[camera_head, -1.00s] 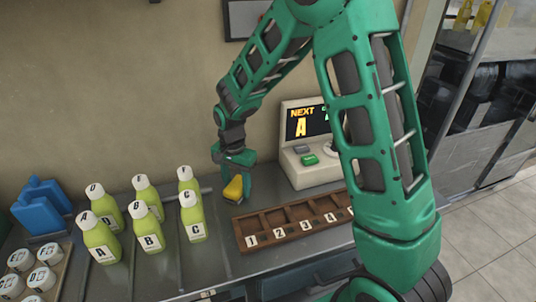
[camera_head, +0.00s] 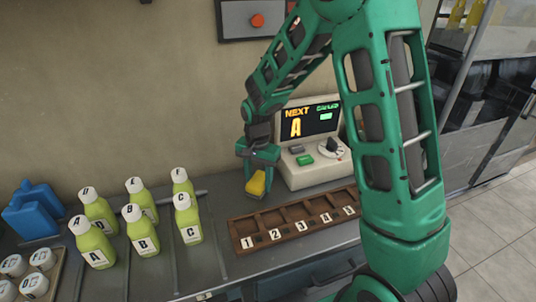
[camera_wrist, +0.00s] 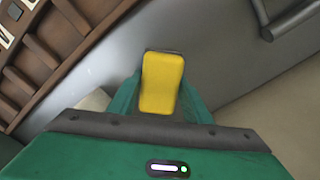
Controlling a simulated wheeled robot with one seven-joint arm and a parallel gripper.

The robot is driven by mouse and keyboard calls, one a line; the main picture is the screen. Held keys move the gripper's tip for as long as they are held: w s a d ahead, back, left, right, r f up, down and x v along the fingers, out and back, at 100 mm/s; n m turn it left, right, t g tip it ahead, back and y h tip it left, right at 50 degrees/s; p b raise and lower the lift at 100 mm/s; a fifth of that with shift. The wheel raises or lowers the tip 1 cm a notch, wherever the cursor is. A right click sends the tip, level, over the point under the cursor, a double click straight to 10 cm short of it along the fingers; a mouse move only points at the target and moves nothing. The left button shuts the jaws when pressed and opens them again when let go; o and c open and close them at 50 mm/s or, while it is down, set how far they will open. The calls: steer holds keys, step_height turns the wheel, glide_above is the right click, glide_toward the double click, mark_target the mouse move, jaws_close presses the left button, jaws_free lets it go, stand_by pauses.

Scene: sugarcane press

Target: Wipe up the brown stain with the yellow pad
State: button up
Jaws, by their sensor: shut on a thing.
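My gripper (camera_head: 259,168) is shut on the yellow pad (camera_head: 257,185) and points down over the grey counter, behind the left part of the wooden tray and left of the console. In the wrist view the yellow pad (camera_wrist: 162,82) sits upright between the green fingers, with grey counter beyond it. Whether the pad touches the counter I cannot tell. I see no brown stain in either view; part of the counter is hidden behind my arm.
A wooden compartment tray (camera_head: 245,230) with numbered slots lies in front of the console (camera_head: 298,173), whose screen reads NEXT A. Several green lettered bottles (camera_head: 142,236) stand to the left. Blue containers (camera_head: 38,208) and white-lidded jars (camera_head: 35,285) are farther left.

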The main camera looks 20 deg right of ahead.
steer(key=shift+d, duration=1.25)
steer(key=shift+d+r, duration=0.15)
steer(key=shift+d, duration=0.05)
steer(key=shift+a+r, duration=0.1)
steer(key=shift+r, duration=3.9)
